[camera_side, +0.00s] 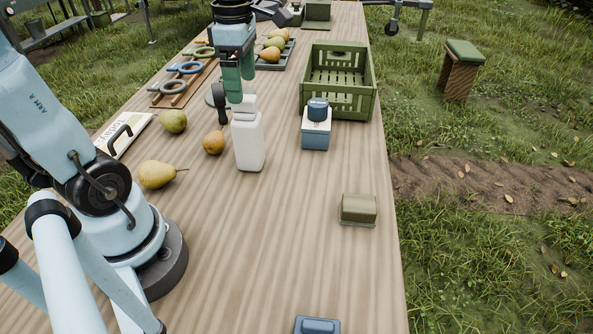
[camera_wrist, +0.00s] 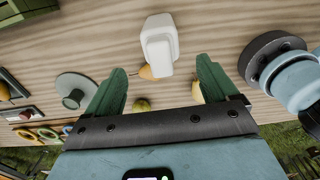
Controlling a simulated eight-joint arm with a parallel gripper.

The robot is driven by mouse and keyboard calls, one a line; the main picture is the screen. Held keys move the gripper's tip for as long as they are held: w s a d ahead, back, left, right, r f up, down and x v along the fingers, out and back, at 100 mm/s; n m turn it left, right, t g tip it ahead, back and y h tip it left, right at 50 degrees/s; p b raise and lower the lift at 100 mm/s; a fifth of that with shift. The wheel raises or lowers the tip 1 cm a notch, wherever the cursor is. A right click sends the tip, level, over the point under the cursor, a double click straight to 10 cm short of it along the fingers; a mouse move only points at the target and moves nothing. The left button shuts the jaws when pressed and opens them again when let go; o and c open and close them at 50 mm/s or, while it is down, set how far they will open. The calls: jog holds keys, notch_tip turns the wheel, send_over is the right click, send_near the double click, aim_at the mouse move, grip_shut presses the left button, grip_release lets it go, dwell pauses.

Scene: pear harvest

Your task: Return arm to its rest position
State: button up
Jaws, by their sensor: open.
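My gripper (camera_side: 240,88) is above the table, close behind and above a white bottle (camera_side: 248,140) in the side view. In the wrist view my gripper (camera_wrist: 158,78) has its two green fingers spread wide with nothing held between them. The white bottle (camera_wrist: 160,44) shows there beyond the fingertips. In the side view the bottle stands upright on the wooden table (camera_side: 280,240). A green pear (camera_side: 173,121), a brown pear (camera_side: 214,143) and a yellow pear (camera_side: 157,174) lie to its left.
A green slatted crate (camera_side: 362,102) stands right of my gripper, with a blue-and-white container (camera_side: 316,132) in front of it. A small green box (camera_side: 358,209) sits near the right edge. A tray of pears (camera_side: 288,60) and a ring rack (camera_side: 176,98) lie behind.

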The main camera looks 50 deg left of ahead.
aim_at(245, 113)
notch_tip(245, 113, up, 4)
jog(key=shift+r, duration=0.15)
notch_tip(245, 113, down, 12)
jog(key=shift+f, duration=0.1)
notch_tip(245, 113, up, 4)
jog(key=shift+r, duration=0.15)
jog(key=s+d+r, duration=0.2)
jog(key=d+r, duration=0.5)
jog(key=d, duration=0.5)
jog(key=s+d+f+m, duration=0.1)
jog(key=s+d+m, duration=1)
jog(key=m, duration=0.7)
jog(key=shift+d+f, duration=0.2)
jog(key=shift+d, duration=0.7)
